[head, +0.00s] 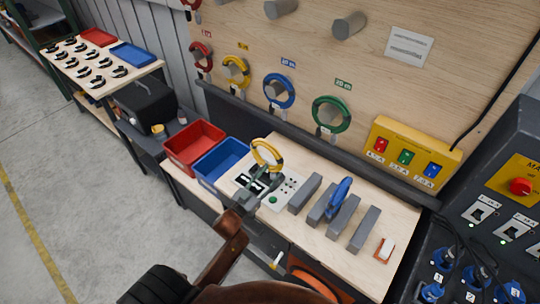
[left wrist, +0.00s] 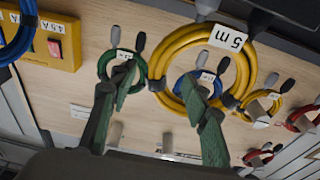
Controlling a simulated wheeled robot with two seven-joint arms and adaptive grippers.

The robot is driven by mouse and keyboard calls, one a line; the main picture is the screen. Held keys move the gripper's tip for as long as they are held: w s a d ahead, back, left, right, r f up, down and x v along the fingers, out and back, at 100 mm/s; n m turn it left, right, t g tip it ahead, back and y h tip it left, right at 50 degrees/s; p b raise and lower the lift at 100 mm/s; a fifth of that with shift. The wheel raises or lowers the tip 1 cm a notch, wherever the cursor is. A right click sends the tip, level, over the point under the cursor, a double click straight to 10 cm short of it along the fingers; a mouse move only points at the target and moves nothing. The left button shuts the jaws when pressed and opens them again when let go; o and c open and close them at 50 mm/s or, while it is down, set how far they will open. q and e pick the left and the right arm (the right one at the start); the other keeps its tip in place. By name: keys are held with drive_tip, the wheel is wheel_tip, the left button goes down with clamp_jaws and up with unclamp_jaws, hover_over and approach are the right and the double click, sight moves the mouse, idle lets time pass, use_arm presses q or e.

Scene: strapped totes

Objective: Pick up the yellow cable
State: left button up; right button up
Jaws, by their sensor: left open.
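A coiled yellow cable (head: 279,156) stands upright over the control panel on the workbench, close to my left gripper (head: 260,180). In the left wrist view the yellow cable (left wrist: 247,75) is large and near, with a white "5 m" tag. My left gripper (left wrist: 158,84) is open there. Its two fingers are spread, with the left side of the coil showing between the tips and the right finger overlapping its lower part. I cannot tell whether a finger touches it. A second yellow cable (head: 245,69) hangs on the wall board. My right gripper is not in view.
A red bin (head: 193,128) and a blue bin (head: 240,150) stand left of the panel. Grey blocks (head: 362,232) stand to the right, with a blue coil (head: 340,190) among them. Red, blue and green (head: 346,110) coils hang on the board behind. A switch cabinet (head: 480,190) bounds the right.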

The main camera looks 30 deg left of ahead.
sight(277, 167)
use_arm(q)
drive_tip(key=w, duration=0.3)
drive_tip(key=shift+w, duration=0.1)
drive_tip(key=w, duration=0.2)
drive_tip(key=shift+w+d+r+p, duration=0.1)
drive_tip(key=shift+w+d+p, duration=0.05)
drive_tip(key=shift+w+p, duration=0.2)
drive_tip(key=c, duration=0.8)
clamp_jaws()
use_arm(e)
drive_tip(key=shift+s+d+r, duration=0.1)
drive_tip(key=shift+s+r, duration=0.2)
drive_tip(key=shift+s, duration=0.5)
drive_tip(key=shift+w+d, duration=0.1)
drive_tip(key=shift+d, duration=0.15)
use_arm(q)
drive_tip(key=shift+r, duration=0.15)
